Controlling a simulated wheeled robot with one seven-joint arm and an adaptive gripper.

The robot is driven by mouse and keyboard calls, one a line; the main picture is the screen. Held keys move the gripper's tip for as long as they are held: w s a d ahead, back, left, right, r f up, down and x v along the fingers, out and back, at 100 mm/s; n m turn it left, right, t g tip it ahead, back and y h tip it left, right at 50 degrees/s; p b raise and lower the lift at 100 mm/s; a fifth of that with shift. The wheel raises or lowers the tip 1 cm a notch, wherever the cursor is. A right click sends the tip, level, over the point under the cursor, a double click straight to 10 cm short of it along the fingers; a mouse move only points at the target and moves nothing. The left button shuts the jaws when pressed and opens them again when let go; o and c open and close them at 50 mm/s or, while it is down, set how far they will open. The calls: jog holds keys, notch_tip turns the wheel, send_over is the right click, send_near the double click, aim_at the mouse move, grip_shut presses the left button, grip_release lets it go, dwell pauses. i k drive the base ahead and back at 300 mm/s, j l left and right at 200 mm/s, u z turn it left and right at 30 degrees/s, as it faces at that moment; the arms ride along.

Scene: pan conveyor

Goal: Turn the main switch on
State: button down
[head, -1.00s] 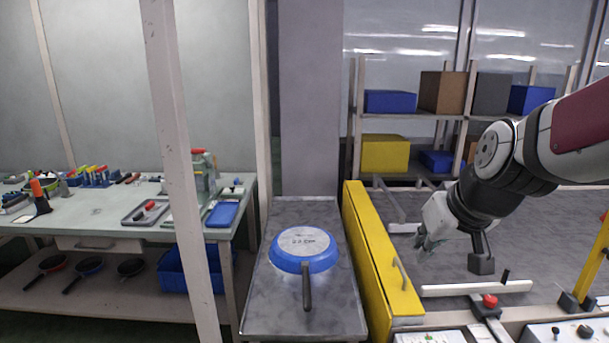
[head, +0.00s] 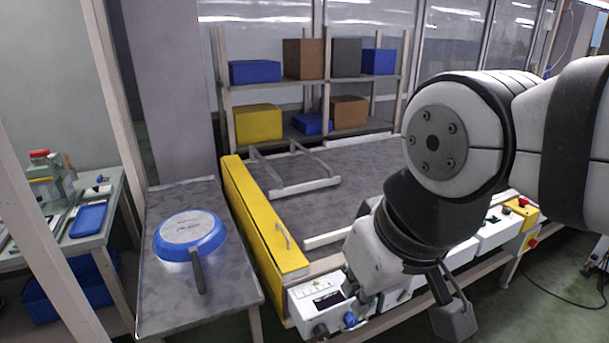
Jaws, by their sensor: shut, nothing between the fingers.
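My gripper (head: 362,298) points down at the front edge of the conveyor, beside the near white control box (head: 312,295). Its fingers are small and partly hidden by its own white body; it is shut and holds nothing. The box carries a dark display, a black knob (head: 320,330) and a blue knob (head: 350,319), close to the fingertips. I cannot tell whether they touch. Farther right, a yellow box has a red knob (head: 531,243) on its front and a red button (head: 522,202) on top. No label shows which control is the main switch.
A yellow guard (head: 262,225) with a handle borders the grey conveyor bed (head: 350,185). A blue pan (head: 190,233) lies upside down on the metal table (head: 160,290) at left. Shelves with boxes stand behind. My arm hides much of the right side.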

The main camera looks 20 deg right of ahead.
aim_at(533, 242)
jog(key=z, duration=1.95)
jog(key=i+l+z, duration=0.1)
jog(key=i, duration=0.4)
jog(key=i+l+z, duration=0.15)
jog(key=i+l, duration=0.15)
jog(key=i, duration=0.25)
jog(key=i+l+z, duration=0.1)
jog(key=i, duration=0.4)
